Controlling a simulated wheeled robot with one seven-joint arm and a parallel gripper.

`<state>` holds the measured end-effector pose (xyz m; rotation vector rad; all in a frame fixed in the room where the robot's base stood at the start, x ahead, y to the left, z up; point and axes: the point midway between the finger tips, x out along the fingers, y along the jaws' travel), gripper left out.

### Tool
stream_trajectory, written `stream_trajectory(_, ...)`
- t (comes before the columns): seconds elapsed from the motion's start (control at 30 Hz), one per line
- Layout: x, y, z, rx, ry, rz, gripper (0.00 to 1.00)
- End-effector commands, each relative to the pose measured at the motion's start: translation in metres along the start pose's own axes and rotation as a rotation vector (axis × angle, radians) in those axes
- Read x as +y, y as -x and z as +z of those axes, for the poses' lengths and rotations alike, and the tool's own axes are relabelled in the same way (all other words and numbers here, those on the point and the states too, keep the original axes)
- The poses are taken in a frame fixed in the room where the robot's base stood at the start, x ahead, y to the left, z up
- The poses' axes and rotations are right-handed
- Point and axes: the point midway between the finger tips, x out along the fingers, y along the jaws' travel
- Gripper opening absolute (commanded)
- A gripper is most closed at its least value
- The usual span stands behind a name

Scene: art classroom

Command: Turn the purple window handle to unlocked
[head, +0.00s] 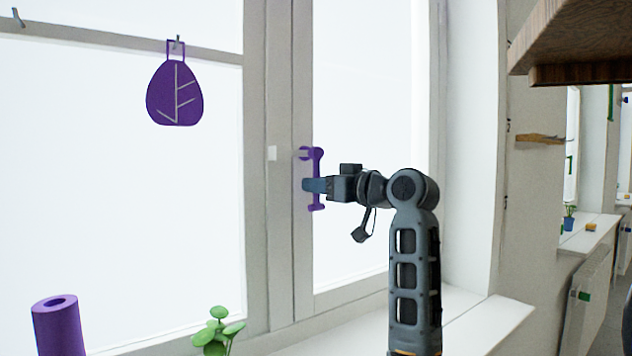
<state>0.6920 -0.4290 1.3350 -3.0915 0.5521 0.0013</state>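The purple window handle (317,163) is on the window frame, near the middle of the head view. Its long part stands upright, with a short arm reaching left to the frame at the top and a foot at the bottom. My gripper (314,185) reaches in from the right, and its fingers overlap the middle of the handle. The near finger hides that part of the handle. I cannot tell whether the fingers touch it or are closed around it.
A white window sill (490,325) runs below. A green plant (218,330) and a purple cylinder (58,328) stand at the lower left. A purple leaf-shaped ornament (174,95) hangs at the upper left. A wooden shelf (570,40) juts out at the upper right.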

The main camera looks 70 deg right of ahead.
Motion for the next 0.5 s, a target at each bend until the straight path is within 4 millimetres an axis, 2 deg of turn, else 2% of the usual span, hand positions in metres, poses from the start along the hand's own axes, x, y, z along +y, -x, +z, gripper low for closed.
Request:
stream_trajectory(0.13,-0.0005,-0.0104,-0.0001,-0.001,0.001,0.0,0.37)
stream_trajectory(0.4,-0.0005,-0.0122,0.0003,0.0,0.002,0.0,0.37)
stream_trajectory(0.5,-0.0005,-0.0121,0.0003,0.0,0.001,0.0,0.3)
